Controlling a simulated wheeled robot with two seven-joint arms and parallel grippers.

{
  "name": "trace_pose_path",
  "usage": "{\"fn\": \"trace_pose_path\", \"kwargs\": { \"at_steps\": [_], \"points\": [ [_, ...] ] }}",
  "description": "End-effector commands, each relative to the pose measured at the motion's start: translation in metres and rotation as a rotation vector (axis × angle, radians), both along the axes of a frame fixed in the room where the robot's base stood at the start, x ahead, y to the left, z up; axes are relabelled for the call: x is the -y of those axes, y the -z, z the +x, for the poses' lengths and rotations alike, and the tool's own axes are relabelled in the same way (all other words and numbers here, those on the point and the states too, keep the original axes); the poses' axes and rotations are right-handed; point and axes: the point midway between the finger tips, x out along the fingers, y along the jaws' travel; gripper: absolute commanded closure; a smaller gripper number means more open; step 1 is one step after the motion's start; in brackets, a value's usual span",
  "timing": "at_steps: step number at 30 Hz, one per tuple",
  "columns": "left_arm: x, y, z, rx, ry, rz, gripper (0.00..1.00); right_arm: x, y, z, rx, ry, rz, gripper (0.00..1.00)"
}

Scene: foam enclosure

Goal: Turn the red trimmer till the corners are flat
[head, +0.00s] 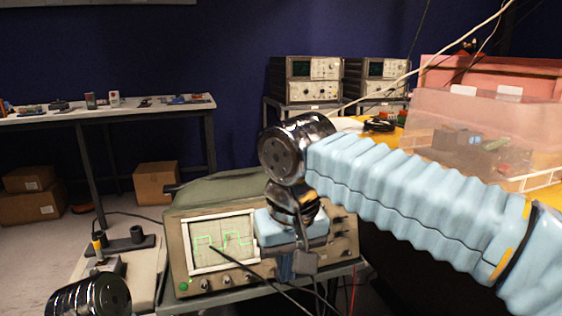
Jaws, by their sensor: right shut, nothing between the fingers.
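The oscilloscope (182,262) stands at the lower middle on a stand. Its screen (222,241) shows a green stepped trace, too small to judge how flat its corners are. My right gripper (303,264), on the blue-sleeved arm from the right, is shut and empty in front of the right part of the oscilloscope's front. I cannot make out the red trimmer; the gripper and arm hide part of the panel. A dark probe-like lead (232,259) crosses the screen's lower edge. My left gripper is not in view.
Black cables and a red wire (352,292) hang below the oscilloscope. A pale surface with a dark holder (128,244) lies to its left. Behind are two more instruments (306,80), a clear bin (440,108), a bench (170,108) with small parts, and cardboard boxes (157,182).

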Motion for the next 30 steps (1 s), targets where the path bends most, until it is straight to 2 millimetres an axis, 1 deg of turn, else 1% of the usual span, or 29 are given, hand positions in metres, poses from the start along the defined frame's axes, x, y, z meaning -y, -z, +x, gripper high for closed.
{"fn": "trace_pose_path", "kwargs": {
  "at_steps": [9, 11, 15, 17, 24, 30],
  "points": [
    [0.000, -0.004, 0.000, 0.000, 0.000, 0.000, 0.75, 0.002, -0.004, -0.007, 0.001, 0.001, 0.000, 1.00],
    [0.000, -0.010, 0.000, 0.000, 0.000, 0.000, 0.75, 0.001, -0.010, -0.006, 0.000, 0.001, 0.000, 1.00],
    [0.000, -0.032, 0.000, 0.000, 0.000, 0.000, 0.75, 0.000, -0.029, -0.002, 0.000, 0.000, 0.000, 1.00],
    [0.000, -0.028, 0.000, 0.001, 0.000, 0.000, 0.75, -0.002, -0.030, 0.001, 0.002, 0.000, 0.002, 1.00],
    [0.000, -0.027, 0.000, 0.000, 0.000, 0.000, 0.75, -0.005, -0.055, 0.009, 0.001, 0.000, 0.001, 1.00],
    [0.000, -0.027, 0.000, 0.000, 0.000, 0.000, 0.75, -0.004, -0.059, 0.010, 0.000, -0.001, 0.000, 1.00]
  ]
}}
